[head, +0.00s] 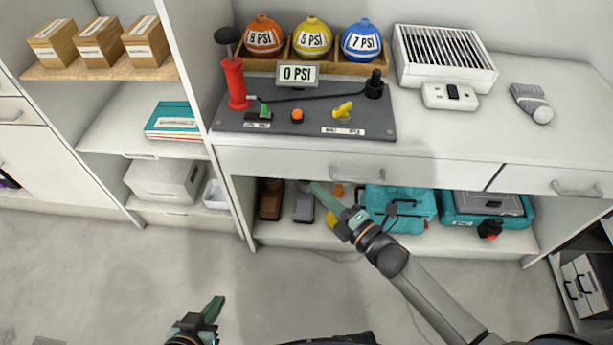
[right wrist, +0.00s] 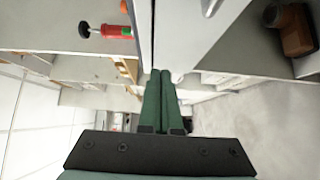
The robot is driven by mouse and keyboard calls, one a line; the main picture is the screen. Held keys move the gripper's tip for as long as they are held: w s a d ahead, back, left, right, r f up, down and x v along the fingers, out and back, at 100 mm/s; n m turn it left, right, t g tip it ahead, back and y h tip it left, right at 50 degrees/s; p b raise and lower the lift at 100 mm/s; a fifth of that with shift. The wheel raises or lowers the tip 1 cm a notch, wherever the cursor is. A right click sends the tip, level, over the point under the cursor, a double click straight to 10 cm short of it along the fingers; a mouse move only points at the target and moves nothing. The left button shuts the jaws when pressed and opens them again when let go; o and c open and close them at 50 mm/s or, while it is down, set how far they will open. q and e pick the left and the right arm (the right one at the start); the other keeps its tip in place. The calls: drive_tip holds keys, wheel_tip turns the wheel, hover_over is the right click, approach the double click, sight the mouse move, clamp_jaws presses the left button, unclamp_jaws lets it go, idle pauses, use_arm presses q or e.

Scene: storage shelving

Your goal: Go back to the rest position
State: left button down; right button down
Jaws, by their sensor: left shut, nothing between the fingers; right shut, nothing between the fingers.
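My left gripper (head: 212,312) is low at the bottom of the head view, over the bare floor, with its green fingers shut and empty. My right gripper (head: 325,198) reaches in from the lower right, in front of the lower shelf opening under the counter. Its green fingers are together and empty; they also show in the right wrist view (right wrist: 160,100), side by side. In the head view the right fingers overlap the lower shelf items, and I cannot tell whether they touch anything.
A counter (head: 450,140) carries a pump board (head: 300,122), colored balls in a wooden rack, a vent box (head: 444,58) and a white switch box. Below, the shelf holds teal cases (head: 400,205) and small items. Shelving with boxes (head: 165,182) stands left. The floor (head: 120,270) is clear.

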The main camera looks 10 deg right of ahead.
use_arm(q)
drive_tip(key=shift+w+d+r, duration=0.1)
drive_tip(key=shift+w+r, duration=0.05)
drive_tip(key=shift+r, duration=0.05)
use_arm(e)
drive_tip(key=shift+v, duration=1.7)
